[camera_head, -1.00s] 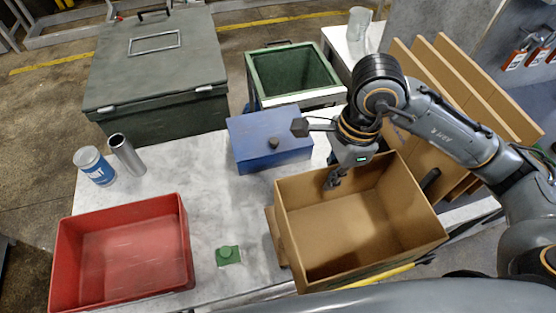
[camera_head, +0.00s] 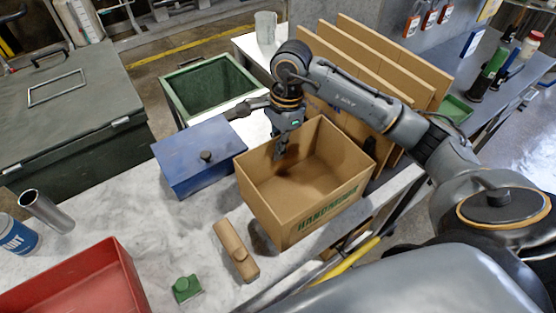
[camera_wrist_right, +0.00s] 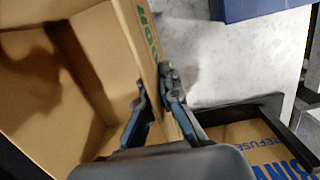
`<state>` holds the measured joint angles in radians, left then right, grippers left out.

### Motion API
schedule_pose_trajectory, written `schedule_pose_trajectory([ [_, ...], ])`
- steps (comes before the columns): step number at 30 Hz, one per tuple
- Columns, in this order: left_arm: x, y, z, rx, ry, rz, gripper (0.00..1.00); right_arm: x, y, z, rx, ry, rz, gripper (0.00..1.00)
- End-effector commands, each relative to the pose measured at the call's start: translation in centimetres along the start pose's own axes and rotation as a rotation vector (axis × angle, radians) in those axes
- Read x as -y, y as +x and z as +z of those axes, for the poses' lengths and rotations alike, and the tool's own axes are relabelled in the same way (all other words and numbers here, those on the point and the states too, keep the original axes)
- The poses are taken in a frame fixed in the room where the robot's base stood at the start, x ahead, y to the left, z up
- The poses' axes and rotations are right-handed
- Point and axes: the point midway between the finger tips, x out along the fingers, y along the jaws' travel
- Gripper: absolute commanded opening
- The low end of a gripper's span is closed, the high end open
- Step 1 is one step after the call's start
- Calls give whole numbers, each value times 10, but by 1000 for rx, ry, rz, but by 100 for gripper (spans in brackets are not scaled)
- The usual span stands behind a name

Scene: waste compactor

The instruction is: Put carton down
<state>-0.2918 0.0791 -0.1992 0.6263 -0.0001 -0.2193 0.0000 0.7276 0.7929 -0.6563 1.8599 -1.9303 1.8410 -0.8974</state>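The open-topped brown carton (camera_head: 320,208), with green lettering on its near side, stands upright at the right part of the pale worktop (camera_head: 110,215). A dark shadow lies by its lower left edge; I cannot tell for sure whether its bottom touches the worktop. My right gripper (camera_head: 280,152) is at the carton's far left wall. In the right wrist view, my right gripper's fingers (camera_wrist_right: 156,90) are closed on either side of the wall of the carton (camera_wrist_right: 95,60), one inside and one outside. The inside looks empty. My left gripper is not in view.
A blue box (camera_head: 200,160) stands close left of the carton. A brown block (camera_head: 236,250) and green piece (camera_head: 187,289) lie in front. A red tray (camera_head: 85,285) is at lower left. Upright brown panels (camera_head: 385,60) stand behind. A green bin (camera_head: 210,88) is beyond.

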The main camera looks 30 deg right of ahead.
Motion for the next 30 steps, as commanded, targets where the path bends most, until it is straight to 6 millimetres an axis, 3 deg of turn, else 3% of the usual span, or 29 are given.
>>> schedule_pose_trajectory([
  [10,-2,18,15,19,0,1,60,6,39,-11,1,0,2,0],
  [22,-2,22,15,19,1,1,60,7,43,-12,-1,0,-1,0],
  [24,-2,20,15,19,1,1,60,7,41,-12,0,0,0,17],
  [26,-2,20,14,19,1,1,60,7,41,-12,0,0,0,28],
  [30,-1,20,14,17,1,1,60,7,41,-12,0,0,0,28],
])
